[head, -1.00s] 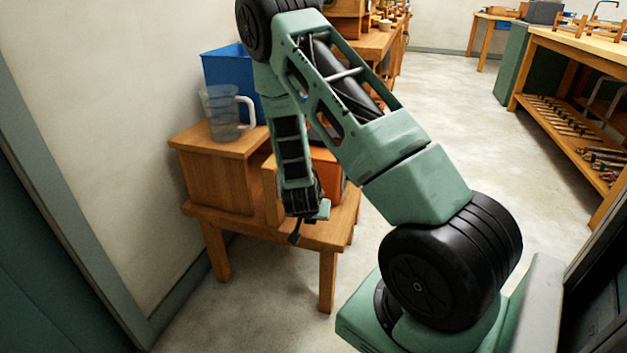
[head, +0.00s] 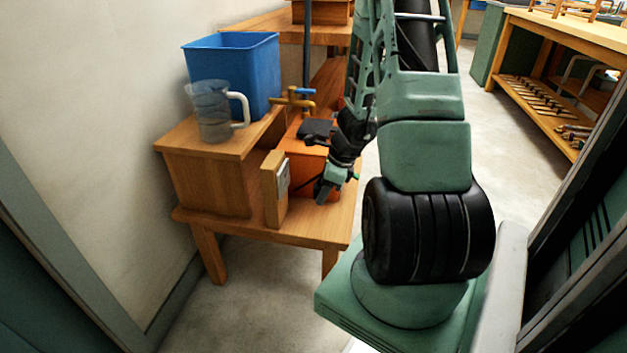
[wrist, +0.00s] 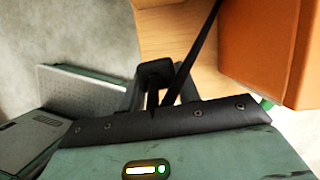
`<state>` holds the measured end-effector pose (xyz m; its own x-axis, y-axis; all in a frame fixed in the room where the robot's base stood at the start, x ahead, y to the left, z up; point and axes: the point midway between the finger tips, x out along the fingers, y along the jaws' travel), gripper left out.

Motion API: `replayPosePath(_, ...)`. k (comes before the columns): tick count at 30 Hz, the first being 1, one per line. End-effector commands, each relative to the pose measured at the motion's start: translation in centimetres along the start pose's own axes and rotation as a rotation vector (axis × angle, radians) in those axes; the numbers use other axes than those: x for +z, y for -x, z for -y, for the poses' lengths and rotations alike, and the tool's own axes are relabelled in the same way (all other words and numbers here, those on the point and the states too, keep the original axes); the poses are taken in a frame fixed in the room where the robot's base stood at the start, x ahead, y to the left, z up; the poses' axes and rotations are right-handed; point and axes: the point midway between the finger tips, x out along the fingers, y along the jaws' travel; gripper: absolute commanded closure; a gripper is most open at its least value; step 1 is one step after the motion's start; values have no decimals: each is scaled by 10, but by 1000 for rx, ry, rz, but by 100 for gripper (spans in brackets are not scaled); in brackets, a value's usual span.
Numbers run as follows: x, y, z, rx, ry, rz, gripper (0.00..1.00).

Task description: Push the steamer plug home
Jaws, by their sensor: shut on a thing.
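My gripper (head: 328,186) is shut on the dark plug, just right of the wooden post and in front of the orange steamer body. In the wrist view the black plug (wrist: 155,72) shows at the fingers, with a thin black cord (wrist: 198,55) running up past it. A wooden post (head: 270,190) stands on the low table with a grey socket plate (head: 283,175) on its right side. The plug is apart from this plate. The orange steamer body (head: 305,150) is partly hidden by my arm; it also shows in the wrist view (wrist: 270,45). The socket's openings are too small to make out.
The low wooden table (head: 300,228) carries a wooden box (head: 205,180) at left. A clear jug (head: 212,118) and blue bin (head: 232,75) stand at its upper left. A brass tap (head: 293,98) is behind. A workbench (head: 540,75) is at right; open floor lies between.

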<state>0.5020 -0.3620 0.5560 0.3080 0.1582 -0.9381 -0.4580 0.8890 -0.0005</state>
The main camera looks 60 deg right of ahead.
Motion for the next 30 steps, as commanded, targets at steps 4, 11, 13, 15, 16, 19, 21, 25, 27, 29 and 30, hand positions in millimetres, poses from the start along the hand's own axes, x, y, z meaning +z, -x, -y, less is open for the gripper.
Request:
replayPosePath(4,8,11,6,-30,-73,37,88)
replayPosePath(11,15,9,7,-32,-79,40,88)
replayPosePath(13,20,8,8,-31,-79,41,88)
replayPosePath(15,25,6,8,-31,-78,41,88)
replayPosePath(16,27,5,8,-30,-77,41,88)
replayPosePath(19,36,2,8,-30,-77,39,88)
replayPosePath(21,42,0,9,-31,-77,39,88)
replayPosePath(25,53,-4,10,-30,-76,40,88)
replayPosePath(27,56,-6,10,-30,-78,39,88)
replayPosePath(29,58,-7,11,-31,-78,38,88)
replayPosePath(30,60,-8,11,-31,-79,38,88)
